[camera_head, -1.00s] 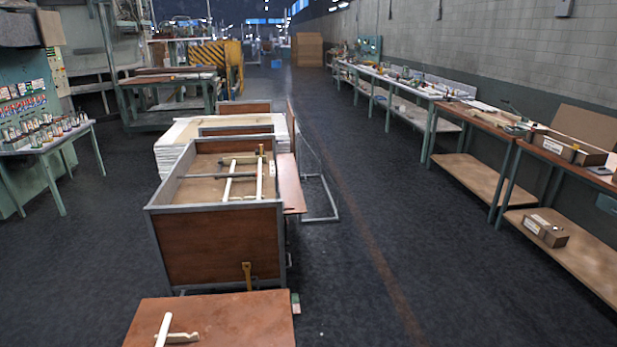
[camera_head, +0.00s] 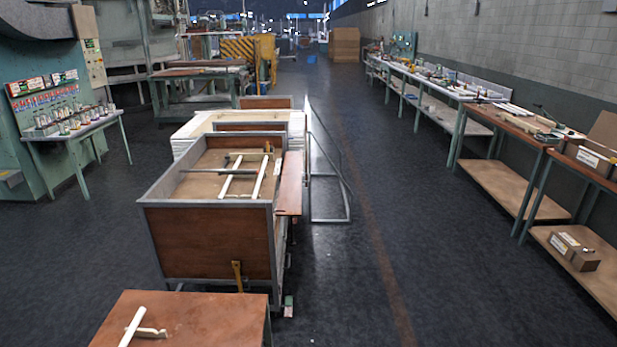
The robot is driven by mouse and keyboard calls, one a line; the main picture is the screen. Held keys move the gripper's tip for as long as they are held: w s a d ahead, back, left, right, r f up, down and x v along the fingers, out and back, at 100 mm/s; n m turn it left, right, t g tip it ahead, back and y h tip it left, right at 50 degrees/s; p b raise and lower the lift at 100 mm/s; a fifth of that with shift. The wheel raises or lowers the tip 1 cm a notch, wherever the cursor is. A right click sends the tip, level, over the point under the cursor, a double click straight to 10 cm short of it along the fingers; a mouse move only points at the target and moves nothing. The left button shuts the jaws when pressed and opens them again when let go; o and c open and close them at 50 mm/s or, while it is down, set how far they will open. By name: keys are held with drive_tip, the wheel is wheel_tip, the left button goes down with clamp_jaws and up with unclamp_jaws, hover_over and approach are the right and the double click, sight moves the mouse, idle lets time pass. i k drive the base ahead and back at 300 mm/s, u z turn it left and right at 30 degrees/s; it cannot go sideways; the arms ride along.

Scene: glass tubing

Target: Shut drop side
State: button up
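A cart with brown panels and a grey metal frame (camera_head: 205,201) stands left of the middle. Its near end panel is upright, with a yellow-brown handle-like piece (camera_head: 237,272) low on it. A brown side panel (camera_head: 289,185) juts out beyond the cart's right edge, below the top rim, and looks lowered. Its exact angle and hinges cannot be told. Inside the cart lie pale sticks (camera_head: 262,175) and a darker bar. My gripper is not in view.
A low brown table (camera_head: 200,318) with pale pieces (camera_head: 133,325) stands in front of the cart. A grey wire frame (camera_head: 345,190) stands on the floor to the right. Open floor (camera_head: 410,230) runs between the cart and the right-hand benches (camera_head: 500,185).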

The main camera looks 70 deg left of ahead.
sight(289, 199)
drive_tip(key=u, duration=0.2)
drive_tip(key=i, duration=0.85)
drive_tip(key=u, duration=0.4)
drive_tip(key=i, duration=0.95)
drive_tip(key=u, duration=0.65)
drive_tip(key=i, duration=0.7)
drive_tip(key=u, duration=0.85)
drive_tip(key=i, duration=0.5)
drive_tip(key=u, duration=0.7)
drive_tip(key=i, duration=0.8)
drive_tip(key=z, duration=0.15)
